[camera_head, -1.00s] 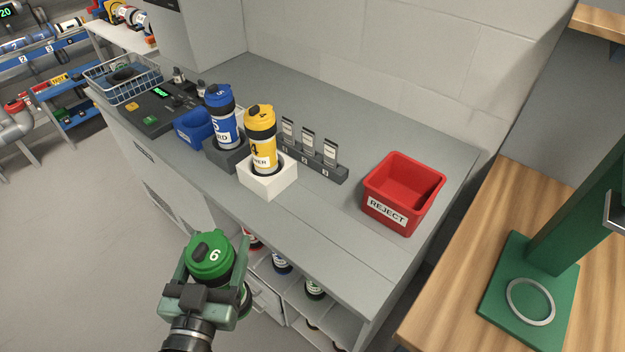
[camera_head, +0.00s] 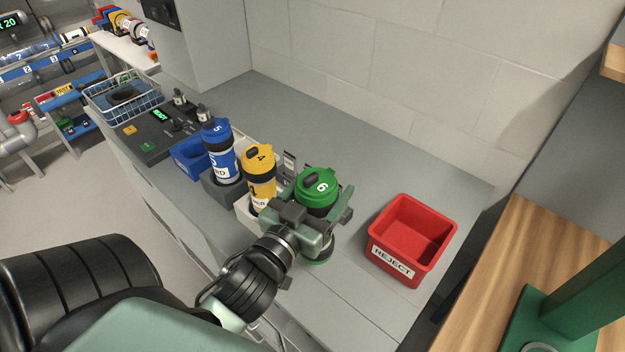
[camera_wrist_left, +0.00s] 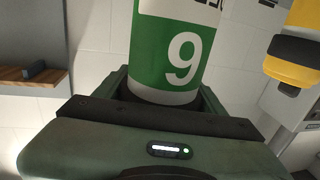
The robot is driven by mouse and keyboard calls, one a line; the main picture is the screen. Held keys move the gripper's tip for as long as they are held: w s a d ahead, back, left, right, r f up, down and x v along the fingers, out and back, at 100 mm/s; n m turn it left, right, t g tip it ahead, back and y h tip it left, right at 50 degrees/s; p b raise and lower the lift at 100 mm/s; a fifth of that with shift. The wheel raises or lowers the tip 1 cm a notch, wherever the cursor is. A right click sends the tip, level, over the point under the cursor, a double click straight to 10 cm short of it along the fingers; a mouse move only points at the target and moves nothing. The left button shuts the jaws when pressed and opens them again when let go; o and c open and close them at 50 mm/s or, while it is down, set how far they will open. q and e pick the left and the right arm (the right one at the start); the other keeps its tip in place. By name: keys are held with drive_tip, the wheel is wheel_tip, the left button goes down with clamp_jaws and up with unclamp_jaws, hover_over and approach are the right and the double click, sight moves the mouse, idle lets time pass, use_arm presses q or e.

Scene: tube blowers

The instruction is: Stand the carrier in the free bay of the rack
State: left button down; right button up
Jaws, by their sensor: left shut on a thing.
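The green carrier (camera_head: 318,184) has a green cap marked 6. My left gripper (camera_head: 318,214) is shut around its body and holds it roughly upright over the counter, right of the yellow carrier. Whether its base touches the counter is unclear. The left wrist view shows its green and white label (camera_wrist_left: 168,65), with the digit reading as a 9 there. A yellow carrier (camera_head: 260,180) marked 4 and a blue carrier (camera_head: 221,160) marked 5 stand upright in holders. I cannot tell which place is the rack's free bay. My right gripper is not in view.
A red REJECT bin (camera_head: 408,245) stands right of the green carrier. A small blue bin (camera_head: 190,157), a control panel (camera_head: 150,135) and a wire basket (camera_head: 122,97) are at the left. A row of cards (camera_head: 290,163) is partly hidden. The counter behind is clear.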

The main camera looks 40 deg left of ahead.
use_arm(q)
drive_tip(key=w+a+r+y+p, duration=0.1)
drive_tip(key=w+a+r+p, duration=0.35)
drive_tip(key=r, duration=0.75)
wheel_tip(320, 180, down, 20)
drive_tip(key=a+b, duration=0.2)
drive_tip(key=b, duration=0.5)
drive_tip(key=shift+w+r+n, duration=0.15)
drive_tip(key=shift+w+n, duration=0.05)
drive_tip(key=shift+n, duration=0.2)
drive_tip(key=shift+b, duration=0.35)
drive_tip(key=shift+c, duration=0.9)
unclamp_jaws()
drive_tip(key=shift+s+f, duration=0.1)
drive_tip(key=shift+f, duration=0.1)
